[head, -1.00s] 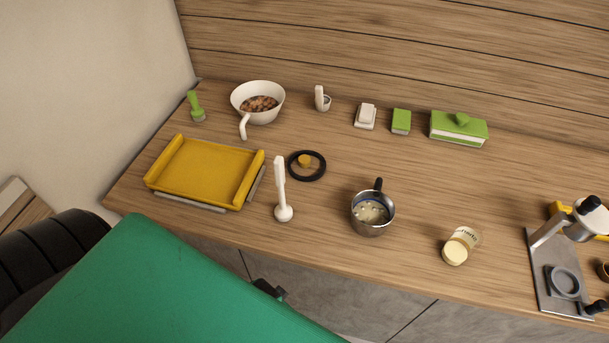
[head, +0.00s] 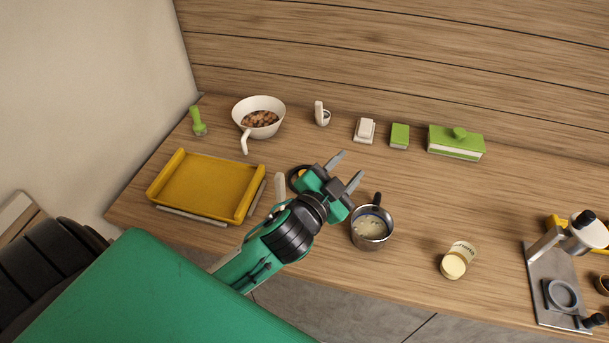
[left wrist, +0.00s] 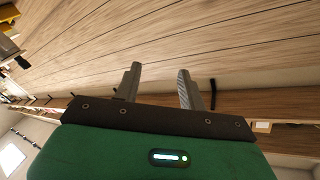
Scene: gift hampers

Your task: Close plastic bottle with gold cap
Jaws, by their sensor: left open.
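A small jar-like bottle (head: 463,250) with a printed label is on the counter right of centre in the head view. Its pale gold cap (head: 453,267) shows at the end nearer me; whether it is tight I cannot tell. My left gripper (head: 348,170) is open and empty, above the counter beyond the steel pot and well left of the bottle. Its two fingers (left wrist: 159,72) show apart in the left wrist view, with nothing between them. My right gripper is not in view.
A steel pot (head: 372,238) stands between my left gripper and the bottle. A yellow tray (head: 207,185) and white pan (head: 246,108) are left. A black ring (head: 293,181) is partly hidden by my arm. A metal press (head: 558,290) stands right.

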